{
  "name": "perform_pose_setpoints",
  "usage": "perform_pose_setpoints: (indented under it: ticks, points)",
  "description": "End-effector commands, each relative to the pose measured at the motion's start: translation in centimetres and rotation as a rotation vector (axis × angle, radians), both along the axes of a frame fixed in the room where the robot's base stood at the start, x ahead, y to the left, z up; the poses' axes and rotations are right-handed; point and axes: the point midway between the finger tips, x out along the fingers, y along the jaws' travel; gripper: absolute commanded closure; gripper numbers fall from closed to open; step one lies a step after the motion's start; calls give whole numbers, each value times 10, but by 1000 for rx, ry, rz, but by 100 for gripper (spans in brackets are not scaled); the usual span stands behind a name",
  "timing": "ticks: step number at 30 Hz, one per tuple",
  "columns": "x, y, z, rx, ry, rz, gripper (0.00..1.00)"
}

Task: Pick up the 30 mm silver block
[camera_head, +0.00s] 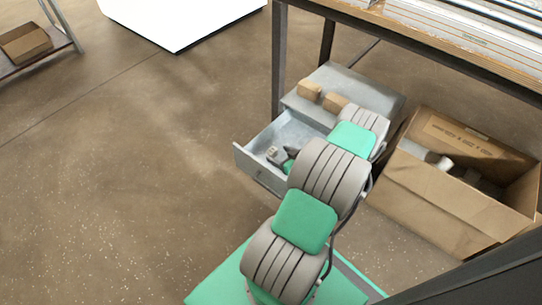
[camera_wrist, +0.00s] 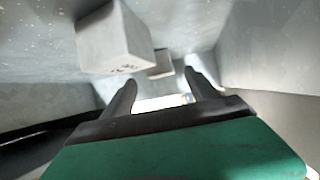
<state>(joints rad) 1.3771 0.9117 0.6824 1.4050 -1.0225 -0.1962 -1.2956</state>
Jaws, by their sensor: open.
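In the wrist view a silver-grey block (camera_wrist: 115,38) with small dark marking, too blurred to read, lies to the left of my gripper (camera_wrist: 160,76). A second, smaller-looking grey block (camera_wrist: 160,64) shows farther off, beyond the gap between the fingers. I cannot tell from the marking which is the 30 mm one. My gripper is open, with nothing between its fingers. In the head view a small grey block (camera_head: 272,154) sits in the open drawer (camera_head: 262,172), just left of my gripper, which is partly hidden by my arm.
The drawer walls stand close around my gripper. Two tan blocks (camera_head: 309,91) lie on top of the grey drawer cabinet (camera_head: 365,88). An open cardboard box (camera_head: 430,205) stands right of it. The bench (camera_head: 440,38) is above and behind. The floor at left is clear.

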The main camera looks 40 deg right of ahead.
Motion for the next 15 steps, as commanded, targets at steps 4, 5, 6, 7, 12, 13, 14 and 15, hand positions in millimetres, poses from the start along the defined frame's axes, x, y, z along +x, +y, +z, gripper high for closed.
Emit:
perform_pose_setpoints:
  ticks: [4, 5, 6, 7, 12, 13, 14, 15]
  points:
    - [20, -1, -16, -1, -1, 5, 32]
    - [24, -1, -20, 0, 0, 4, 32]
    - [31, -1, -25, -1, 0, 6, 32]
    - [36, -2, -28, -1, 0, 5, 32]
    - [50, -4, -31, 1, 1, 3, 32]
    - [51, -4, -31, 2, 1, 3, 32]
    - [51, -4, -30, 2, 1, 3, 32]
    - [50, -4, -30, 1, 1, 2, 32]
